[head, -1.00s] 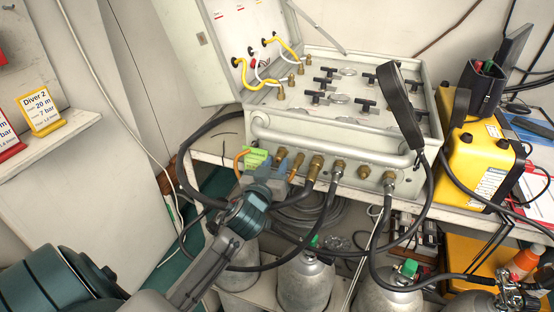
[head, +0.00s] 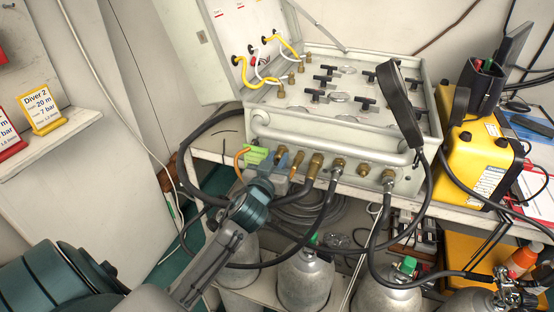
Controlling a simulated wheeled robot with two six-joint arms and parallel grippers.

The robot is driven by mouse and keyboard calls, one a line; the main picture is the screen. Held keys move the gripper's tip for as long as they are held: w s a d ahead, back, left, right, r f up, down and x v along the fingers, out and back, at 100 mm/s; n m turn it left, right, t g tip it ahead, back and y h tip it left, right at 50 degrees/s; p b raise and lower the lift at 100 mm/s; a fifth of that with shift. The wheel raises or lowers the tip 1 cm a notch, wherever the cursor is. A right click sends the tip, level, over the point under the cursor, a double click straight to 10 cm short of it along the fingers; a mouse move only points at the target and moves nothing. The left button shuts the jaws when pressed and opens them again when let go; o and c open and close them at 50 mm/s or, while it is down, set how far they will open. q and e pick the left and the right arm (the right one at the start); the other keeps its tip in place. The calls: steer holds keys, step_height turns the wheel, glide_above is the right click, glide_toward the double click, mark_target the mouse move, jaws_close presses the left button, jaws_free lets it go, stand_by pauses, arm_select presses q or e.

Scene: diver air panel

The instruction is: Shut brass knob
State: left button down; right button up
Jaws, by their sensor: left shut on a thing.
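The grey air panel case (head: 330,135) stands open on the shelf, with a row of brass fittings (head: 315,166) along its front face. My left gripper (head: 268,160) is at the left end of this row, coming from below and in front. Its jaws are shut on a small part there, which I take to be the brass knob. The jaws hide nearly all of it, so its turn position cannot be read. My right gripper is not in view.
Black hoses (head: 329,200) hang from the fittings just right of my gripper and loop below the shelf. Grey cylinders (head: 305,279) stand underneath. A yellow case (head: 474,150) is to the right. A black handset (head: 400,105) lies across the panel.

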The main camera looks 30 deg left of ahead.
arm_select(q)
steer(key=m+p, duration=0.3)
steer(key=m, duration=0.3)
steer(key=shift+r+m+p, duration=0.1)
steer(key=shift+m+p, duration=0.2)
steer(key=shift+m, duration=0.5)
steer(key=m+p, duration=0.2)
steer(key=m, duration=0.1)
steer(key=shift+m+p, duration=0.65)
steer(key=shift+m, duration=0.75)
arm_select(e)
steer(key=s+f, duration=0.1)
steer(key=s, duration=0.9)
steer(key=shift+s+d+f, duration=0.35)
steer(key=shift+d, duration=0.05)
arm_select(q)
steer(key=c, duration=1.5)
jaws_free()
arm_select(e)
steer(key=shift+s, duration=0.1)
